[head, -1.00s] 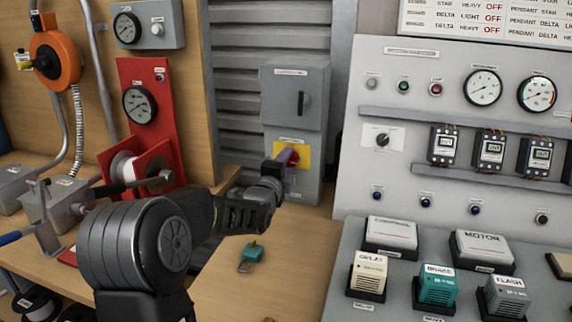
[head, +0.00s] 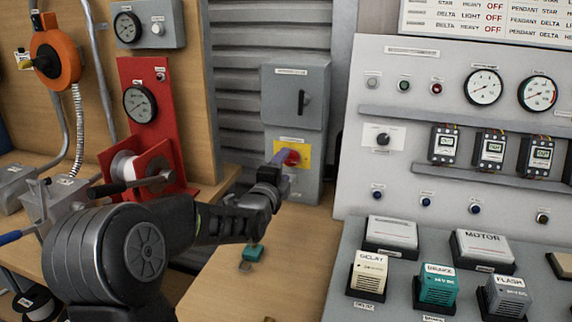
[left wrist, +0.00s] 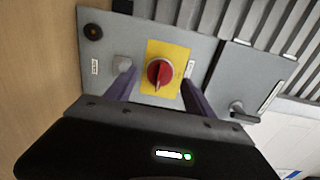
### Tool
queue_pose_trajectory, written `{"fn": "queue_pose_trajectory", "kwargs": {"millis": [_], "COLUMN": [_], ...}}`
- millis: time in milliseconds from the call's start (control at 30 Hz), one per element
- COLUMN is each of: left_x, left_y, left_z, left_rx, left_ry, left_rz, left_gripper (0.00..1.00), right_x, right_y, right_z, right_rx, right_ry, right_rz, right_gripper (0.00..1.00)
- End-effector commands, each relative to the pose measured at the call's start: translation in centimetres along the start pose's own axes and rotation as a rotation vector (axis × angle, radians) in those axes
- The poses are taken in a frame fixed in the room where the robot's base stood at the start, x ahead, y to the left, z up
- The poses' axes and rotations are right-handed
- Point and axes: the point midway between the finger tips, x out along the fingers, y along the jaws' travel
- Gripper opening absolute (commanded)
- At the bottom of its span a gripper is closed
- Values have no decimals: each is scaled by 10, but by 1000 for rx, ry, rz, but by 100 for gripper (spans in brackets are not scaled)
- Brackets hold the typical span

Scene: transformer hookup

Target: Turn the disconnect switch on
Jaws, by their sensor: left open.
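The disconnect switch is a red rotary knob (head: 291,157) on a yellow plate (head: 305,153), low on a grey enclosure (head: 294,113). In the left wrist view the red knob (left wrist: 160,73) has a ridged grip and sits on the yellow plate (left wrist: 168,52). My left gripper (head: 280,158) is at the knob in the head view. In the left wrist view its two purple fingers (left wrist: 157,86) are apart, one on each side of the knob, with nothing between them gripped. Whether a finger touches the plate is unclear. My right gripper is not in view.
A black handle (head: 303,102) is on the upper enclosure. A teal padlock-like item (head: 252,252) lies on the bench below my left arm. The control panel (head: 350,190) with meters and buttons stands to the right. A red stand (head: 139,85) with a gauge is left.

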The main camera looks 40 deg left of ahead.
Motion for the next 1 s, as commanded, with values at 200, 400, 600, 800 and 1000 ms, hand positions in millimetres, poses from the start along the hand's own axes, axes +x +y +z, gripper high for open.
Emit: {"fn": "queue_pose_trajectory", "kwargs": {"millis": [200,400,600,800,1000], "left_x": [-36,-47,-47,-47,-47], "left_y": [0,0,0,0,0], "left_z": [1,0,0,0,0], "left_rx": [-2,1,1,1,1], "left_ry": [-1,0,0,0,0], "left_rz": [0,0,0,1,1], "left_gripper": [63,63,63,63,63], "right_x": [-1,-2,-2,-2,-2], "right_y": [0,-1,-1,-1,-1], "right_z": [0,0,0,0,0], "right_rx": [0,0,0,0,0], "right_ry": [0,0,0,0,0], "right_rz": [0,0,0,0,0], "right_gripper": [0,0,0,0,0]}}
